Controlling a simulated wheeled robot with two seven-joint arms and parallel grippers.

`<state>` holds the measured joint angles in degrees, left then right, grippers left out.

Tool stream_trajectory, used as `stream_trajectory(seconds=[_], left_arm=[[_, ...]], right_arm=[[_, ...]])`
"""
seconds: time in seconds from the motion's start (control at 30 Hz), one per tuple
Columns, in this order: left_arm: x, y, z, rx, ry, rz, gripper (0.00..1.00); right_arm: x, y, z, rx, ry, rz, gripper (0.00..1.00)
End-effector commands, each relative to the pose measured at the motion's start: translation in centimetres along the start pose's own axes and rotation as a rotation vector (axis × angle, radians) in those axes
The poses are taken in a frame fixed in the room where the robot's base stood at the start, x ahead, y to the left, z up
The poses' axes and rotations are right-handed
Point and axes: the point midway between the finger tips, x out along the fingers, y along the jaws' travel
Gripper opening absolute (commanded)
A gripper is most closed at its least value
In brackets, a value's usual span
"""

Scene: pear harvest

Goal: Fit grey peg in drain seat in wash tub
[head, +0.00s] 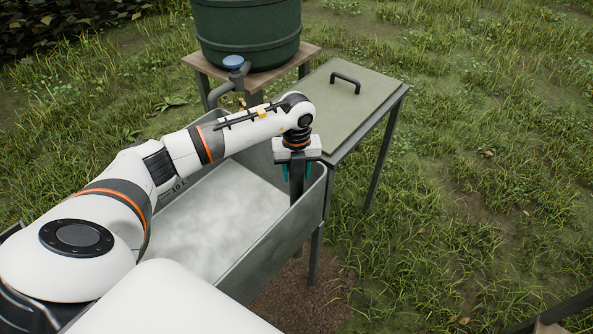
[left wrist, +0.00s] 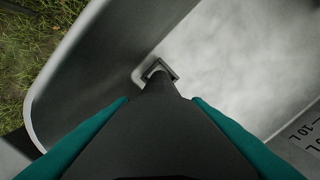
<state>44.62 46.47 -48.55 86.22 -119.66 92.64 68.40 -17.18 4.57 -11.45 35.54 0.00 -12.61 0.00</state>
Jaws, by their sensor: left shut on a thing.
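The metal wash tub (head: 262,250) stands below my left arm, with a pale grey floor. My left gripper (head: 297,172) points down inside the tub's right end, its teal fingers shut on the dark grey peg (head: 296,187). In the left wrist view the peg (left wrist: 155,130) fills the middle between the teal fingers of the gripper (left wrist: 160,112), its narrow end pointing away. The square-rimmed drain seat (left wrist: 160,66) shows at that narrow end, near the tub's corner (left wrist: 100,62). The peg's tip overlaps the seat; I cannot tell whether it is inside or above it. My right gripper is out of view.
A table with a grey-green top (head: 345,107) and black handle (head: 345,79) stands beside the tub's far right end. A green barrel (head: 245,35) with a blue-handled tap (head: 234,63) stands on a wooden stand behind. Open grass lies to the right.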

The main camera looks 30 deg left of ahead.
Motion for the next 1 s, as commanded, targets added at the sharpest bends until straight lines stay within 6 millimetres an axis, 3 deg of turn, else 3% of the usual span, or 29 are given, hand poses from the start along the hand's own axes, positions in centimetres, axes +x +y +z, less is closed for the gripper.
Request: stream_trajectory(seconds=[0.57,1.0], left_arm=[[0.2,0.0,0.0,0.000,0.001,0.001,0.00],[1.4,0.0,0.0,0.000,0.001,0.001,0.00]], right_arm=[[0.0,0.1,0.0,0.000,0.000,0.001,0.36],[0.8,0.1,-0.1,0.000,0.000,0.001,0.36]])
